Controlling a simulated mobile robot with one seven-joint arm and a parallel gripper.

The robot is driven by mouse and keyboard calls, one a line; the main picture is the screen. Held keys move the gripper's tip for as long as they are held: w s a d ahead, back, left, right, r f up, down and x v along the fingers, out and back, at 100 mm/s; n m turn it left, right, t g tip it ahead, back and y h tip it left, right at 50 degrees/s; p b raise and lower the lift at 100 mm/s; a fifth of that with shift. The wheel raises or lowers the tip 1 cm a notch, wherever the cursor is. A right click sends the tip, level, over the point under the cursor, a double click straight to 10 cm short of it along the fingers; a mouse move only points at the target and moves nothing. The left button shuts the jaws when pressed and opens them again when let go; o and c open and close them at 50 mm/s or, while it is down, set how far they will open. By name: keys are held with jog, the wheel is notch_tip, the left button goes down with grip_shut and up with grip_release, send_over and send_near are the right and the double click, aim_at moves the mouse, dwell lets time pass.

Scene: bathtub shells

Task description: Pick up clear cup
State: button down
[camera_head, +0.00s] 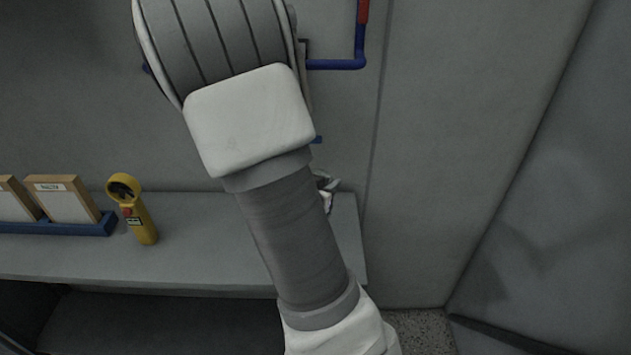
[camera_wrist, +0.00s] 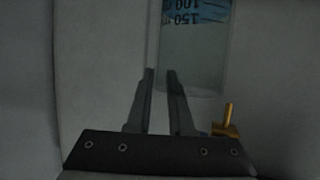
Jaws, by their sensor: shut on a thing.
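In the wrist view, the clear cup (camera_wrist: 208,62) is a transparent vessel with a blue band and upside-down dark markings such as 100 and 150. It runs up out of the top of the picture. My gripper (camera_wrist: 160,74) has its two dark fingertips close together at the cup's left wall. It is shut on that wall, with one finger on each side. The exact contact is dim. In the head view my arm covers the gripper, and I cannot make out the cup.
A brass-coloured fitting (camera_wrist: 228,124) shows beside the gripper. In the head view, a grey shelf (camera_head: 190,265) holds a yellow handheld device (camera_head: 136,212) and a blue rack (camera_head: 62,228) with framed cards. A blue pipe (camera_head: 340,64) runs along the wall. A grey panel stands at right.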

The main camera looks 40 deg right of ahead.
jog(key=shift+s+r+b, duration=0.2)
jog(key=shift+s+b, duration=0.05)
jog(key=shift+b, duration=0.7)
jog(key=shift+s+r+b, duration=0.45)
jog(key=shift+s+b, duration=0.35)
jog(key=shift+b, duration=0.3)
